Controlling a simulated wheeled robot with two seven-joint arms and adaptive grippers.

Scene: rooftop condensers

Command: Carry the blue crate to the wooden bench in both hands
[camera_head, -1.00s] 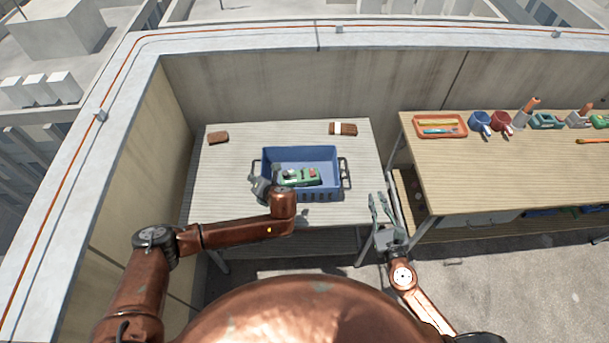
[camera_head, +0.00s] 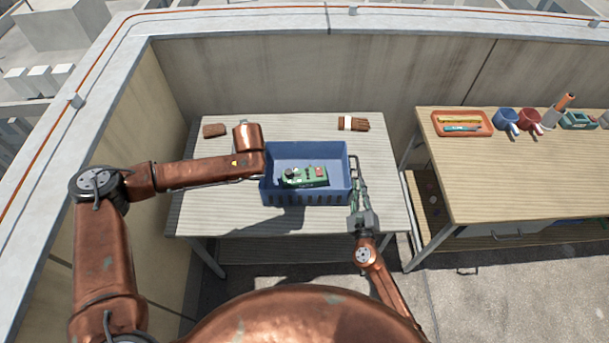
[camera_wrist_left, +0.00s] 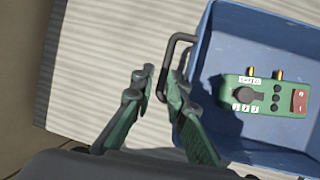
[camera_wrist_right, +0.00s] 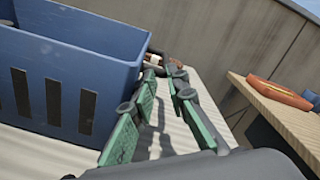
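The blue crate (camera_head: 333,190) stands on a pale slatted table, with a green device (camera_head: 305,177) inside it. My right gripper (camera_head: 358,188) is at the crate's right side, close to its dark right handle (camera_head: 354,160). In the right wrist view the right gripper (camera_wrist_right: 167,80) has its fingers apart, beside the crate wall. My left gripper is hidden behind its own arm in the head view. In the left wrist view the left gripper (camera_wrist_left: 157,80) is open, its fingertips at the dark left handle (camera_wrist_left: 172,52). The wooden bench (camera_head: 520,185) stands to the right.
The slatted table (camera_head: 215,215) also bears two brown blocks (camera_head: 214,130) (camera_head: 360,124) behind the crate. The bench's back edge holds an orange tray (camera_head: 463,123), blue and red mugs (camera_head: 507,120) (camera_head: 530,120) and tools. Its front is clear. A gap separates table and bench.

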